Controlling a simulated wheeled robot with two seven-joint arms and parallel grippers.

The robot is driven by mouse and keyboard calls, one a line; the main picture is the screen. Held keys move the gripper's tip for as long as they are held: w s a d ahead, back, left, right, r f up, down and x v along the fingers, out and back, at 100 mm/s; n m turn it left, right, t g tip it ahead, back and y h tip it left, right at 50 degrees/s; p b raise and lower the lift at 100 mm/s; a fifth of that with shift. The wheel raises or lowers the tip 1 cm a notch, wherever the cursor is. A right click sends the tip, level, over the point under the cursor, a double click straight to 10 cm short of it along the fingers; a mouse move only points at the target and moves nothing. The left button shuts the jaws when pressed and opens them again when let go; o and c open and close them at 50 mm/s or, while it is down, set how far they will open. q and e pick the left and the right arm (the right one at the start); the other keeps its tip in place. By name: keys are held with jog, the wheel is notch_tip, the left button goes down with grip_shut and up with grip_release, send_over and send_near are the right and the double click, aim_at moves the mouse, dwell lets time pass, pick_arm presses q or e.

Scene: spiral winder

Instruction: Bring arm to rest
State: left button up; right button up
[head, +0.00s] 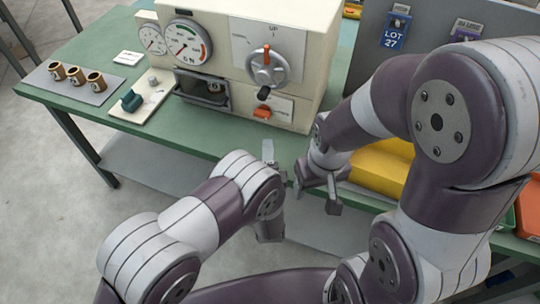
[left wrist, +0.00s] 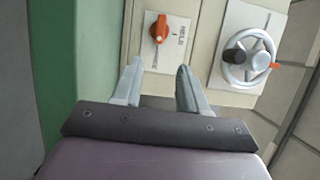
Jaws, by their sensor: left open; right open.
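The cream winder machine (head: 318,95) stands behind both grippers. Its handwheel (head: 268,68) and orange knob (head: 262,112) face me, apart from the grippers. They also show in the left wrist view as a wheel (left wrist: 247,58) and a knob (left wrist: 159,29).
The green table (head: 60,88) holds a grey mat (head: 92,97) with brown spools (head: 74,75) at left, and a plate with a teal part (head: 131,100). A yellow bin (head: 385,165) lies at right, partly behind my right arm. A blue LOT 27 tag (head: 395,35) hangs on a grey panel.

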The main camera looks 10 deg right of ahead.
pick_arm(q)
jog(key=shift+w, duration=0.1)
pick_arm(e)
jog(key=shift+w, duration=0.1)
pick_arm(q)
jog(key=w+a+n+g, duration=0.1)
jog(key=w+a+r+n+g, duration=0.1)
jog(key=w, duration=0.1)
jog(key=w+a+r+n+g+y, duration=0.1)
jog(key=n, duration=0.1)
jog(key=shift+w+a, duration=0.2)
jog(key=shift+a, duration=0.15)
jog(key=s+a+r+n+g+y, duration=0.1)
jog(key=a+r+n+g, duration=0.1)
jog(key=a+n+g, duration=0.3)
jog(key=s+a+r+n+g, duration=0.2)
jog(key=a+n, duration=0.1)
jog(key=a, duration=0.5)
jog(key=s+a+r+n+g+y, duration=0.1)
jog(key=s+a+n+g, duration=0.2)
jog(key=s+a, duration=0.3)
jog(key=s+a+r+n+g, duration=0.2)
jog(key=s+a+n, duration=0.3)
jog(key=s, duration=0.7)
jog(key=a+g, duration=0.1)
jog(key=a, duration=0.1)
jog(key=shift+s+a+r+y, duration=0.2)
jog(key=shift+a+y, duration=0.1)
jog(key=shift+y, duration=0.1)
